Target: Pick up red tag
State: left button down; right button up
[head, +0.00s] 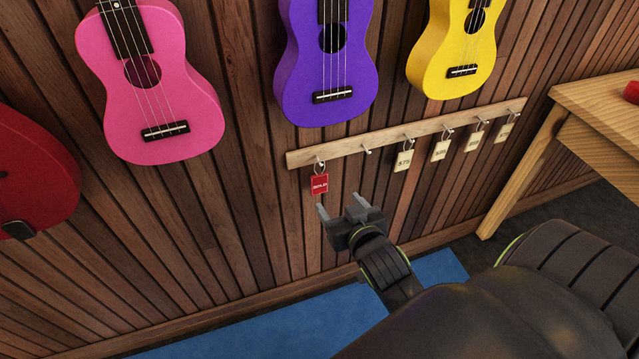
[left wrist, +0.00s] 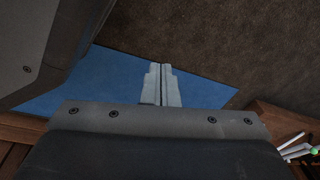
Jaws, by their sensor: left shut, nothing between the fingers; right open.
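The red tag (head: 319,184) hangs by a ring from the leftmost hook of a wooden hook rail (head: 345,146) on the slatted wall. My right gripper (head: 339,207) is open and empty, just below and a little right of the red tag, with its fingers pointing up towards the wall. In the head view the fingers look apart from the tag; the exact depth gap is hard to tell. My left gripper (left wrist: 162,84) shows in the left wrist view, shut and empty above the floor. The red tag is not in that view.
Cream price tags (head: 404,159) hang on hooks to the right; the second hook is bare. Pink (head: 165,95), purple (head: 325,85) and yellow (head: 455,60) ukuleles hang above, a red one (head: 30,175) at far left. A wooden table (head: 590,100) stands right. A blue mat (head: 230,325) lies below.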

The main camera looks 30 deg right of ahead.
aim_at(320, 181)
jog(key=x, duration=0.6)
jog(key=shift+w+b, duration=0.1)
jog(key=shift+b, duration=0.2)
jog(key=x, duration=0.3)
jog(key=shift+w+a+f, duration=0.1)
jog(key=shift+w+a, duration=0.05)
jog(key=shift+w, duration=0.15)
jog(key=shift+w+f+b, duration=0.15)
jog(key=shift+w+b, duration=0.15)
jog(key=shift+w, duration=0.15)
jog(key=c, duration=1)
pick_arm(q)
jog(key=shift+w+d+r, duration=0.25)
jog(key=shift+w+r, duration=0.2)
jog(key=shift+w, duration=0.1)
jog(key=shift+w+d+r, duration=0.2)
jog(key=shift+w+r, duration=0.25)
jog(key=shift+w, duration=0.1)
pick_arm(e)
jog(key=shift+c, duration=0.2)
